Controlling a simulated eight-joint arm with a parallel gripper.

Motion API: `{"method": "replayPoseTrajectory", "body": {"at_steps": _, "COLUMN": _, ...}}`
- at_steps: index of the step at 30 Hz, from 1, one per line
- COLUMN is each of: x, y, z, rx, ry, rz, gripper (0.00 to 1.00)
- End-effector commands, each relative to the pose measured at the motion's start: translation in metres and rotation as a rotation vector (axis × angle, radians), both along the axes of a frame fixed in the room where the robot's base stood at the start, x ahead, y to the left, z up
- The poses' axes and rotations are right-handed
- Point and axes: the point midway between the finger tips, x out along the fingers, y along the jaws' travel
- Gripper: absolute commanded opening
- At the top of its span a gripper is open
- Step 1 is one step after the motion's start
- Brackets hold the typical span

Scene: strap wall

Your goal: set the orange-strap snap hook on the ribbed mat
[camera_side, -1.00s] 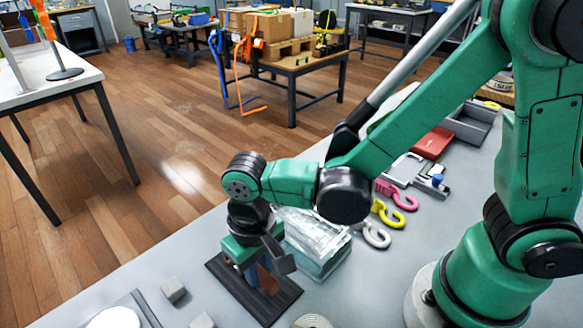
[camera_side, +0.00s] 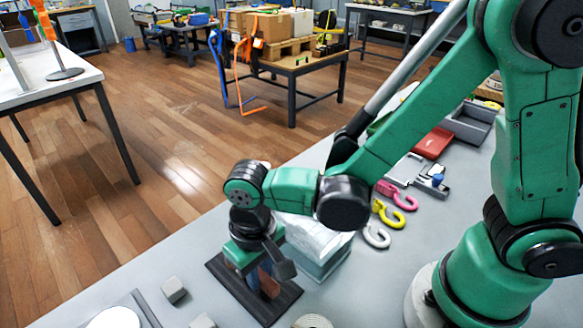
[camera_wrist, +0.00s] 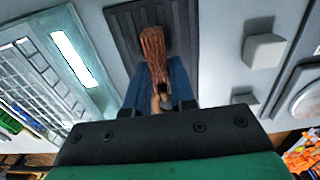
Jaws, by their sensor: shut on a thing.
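The ribbed mat (camera_side: 238,291) is a dark grooved rectangle on the grey bench, and it also shows in the wrist view (camera_wrist: 122,30). My gripper (camera_side: 262,279) points down over the mat. In the wrist view its blue-grey fingers (camera_wrist: 160,92) are shut on the snap hook with the rust-orange strap (camera_wrist: 153,48). The strap lies along the mat's ribs in that picture; a small part of it shows reddish-brown in the side view (camera_side: 267,283). The hook's metal end is mostly hidden between the fingers, and whether it touches the mat cannot be told.
A clear-wrapped package (camera_side: 318,245) stands close right of the mat. Pink (camera_side: 397,194), yellow (camera_side: 388,213) and white (camera_side: 377,236) hooks lie beyond it. Grey blocks (camera_side: 174,290) and a white disc (camera_side: 114,319) are to the left.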

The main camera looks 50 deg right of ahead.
Motion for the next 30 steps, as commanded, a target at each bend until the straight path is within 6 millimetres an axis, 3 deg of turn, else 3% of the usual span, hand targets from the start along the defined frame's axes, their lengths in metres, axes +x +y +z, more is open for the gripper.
{"method": "replayPoseTrajectory", "body": {"at_steps": 14, "x": 0.0001, "y": 0.0000, "z": -0.0030, "rx": 0.000, "ry": 0.000, "rz": 0.000, "gripper": 0.00}}
{"method": "replayPoseTrajectory", "body": {"at_steps": 15, "x": 0.0001, "y": 0.0000, "z": -0.0030, "rx": 0.000, "ry": 0.000, "rz": 0.000, "gripper": 0.26}}
{"method": "replayPoseTrajectory", "body": {"at_steps": 18, "x": 0.0001, "y": 0.0000, "z": -0.0030, "rx": 0.000, "ry": 0.000, "rz": 0.000, "gripper": 0.54}}
{"method": "replayPoseTrajectory", "body": {"at_steps": 25, "x": 0.0001, "y": 0.0000, "z": -0.0030, "rx": 0.000, "ry": 0.000, "rz": 0.000, "gripper": 0.57}}
{"method": "replayPoseTrajectory", "body": {"at_steps": 28, "x": 0.0001, "y": 0.0000, "z": -0.0030, "rx": 0.000, "ry": 0.000, "rz": 0.000, "gripper": 0.82}}
{"method": "replayPoseTrajectory", "body": {"at_steps": 30, "x": 0.0001, "y": 0.0000, "z": -0.0030, "rx": 0.000, "ry": 0.000, "rz": 0.000, "gripper": 0.83}}
